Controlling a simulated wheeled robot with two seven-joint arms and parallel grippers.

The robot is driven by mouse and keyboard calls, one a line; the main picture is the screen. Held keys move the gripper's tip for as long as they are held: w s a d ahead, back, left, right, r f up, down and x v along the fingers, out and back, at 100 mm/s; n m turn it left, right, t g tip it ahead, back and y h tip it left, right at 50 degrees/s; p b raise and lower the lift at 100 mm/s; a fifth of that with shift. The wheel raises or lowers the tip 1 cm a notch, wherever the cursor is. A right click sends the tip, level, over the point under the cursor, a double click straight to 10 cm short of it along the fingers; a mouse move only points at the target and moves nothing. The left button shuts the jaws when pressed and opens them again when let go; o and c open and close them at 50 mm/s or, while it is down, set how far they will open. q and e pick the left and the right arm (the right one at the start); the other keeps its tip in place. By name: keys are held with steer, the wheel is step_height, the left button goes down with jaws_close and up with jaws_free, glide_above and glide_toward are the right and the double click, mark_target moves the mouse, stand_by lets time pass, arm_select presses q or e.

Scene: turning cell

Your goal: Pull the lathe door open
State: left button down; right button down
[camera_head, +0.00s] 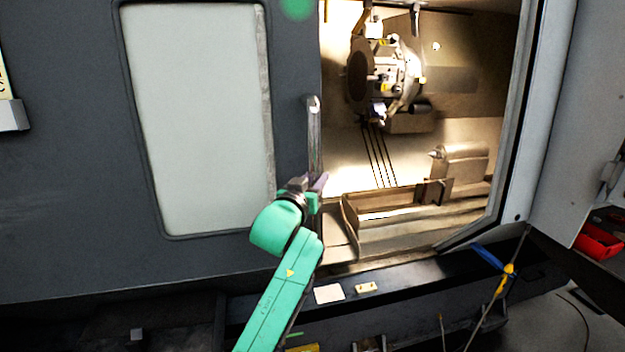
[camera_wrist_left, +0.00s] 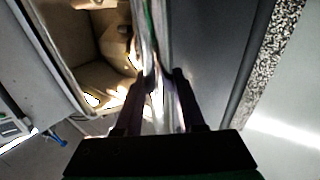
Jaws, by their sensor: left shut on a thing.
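The lathe door (camera_head: 95,130) is a dark grey sliding panel with a pale window (camera_head: 200,120). It stands to the left of the opening, and the lit interior shows widely. Its upright metal handle (camera_head: 314,130) is at the door's right edge. My left gripper (camera_head: 318,184) is at the lower part of the handle. In the left wrist view the two dark fingers (camera_wrist_left: 160,88) stand on either side of the handle bar (camera_wrist_left: 150,35), shut on it. My right gripper is in neither view.
Inside the machine are a tool turret (camera_head: 385,75) and a tailstock (camera_head: 460,165). A dark ledge (camera_head: 400,285) runs below the opening. A red bin (camera_head: 598,241) and a blue and yellow tool (camera_head: 507,275) are at the right.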

arm_select(q)
steer(key=shift+d+r, duration=0.3)
steer(key=c, duration=0.6)
jaws_free()
steer(key=shift+w+d, duration=0.1)
steer(key=shift+o, duration=0.4)
steer(key=shift+w+d+f, duration=0.1)
steer(key=shift+f, duration=0.1)
steer(key=shift+s+a, duration=0.2)
steer(key=b+v, duration=0.4)
steer(key=v, duration=1)
steer(key=shift+b, duration=0.4)
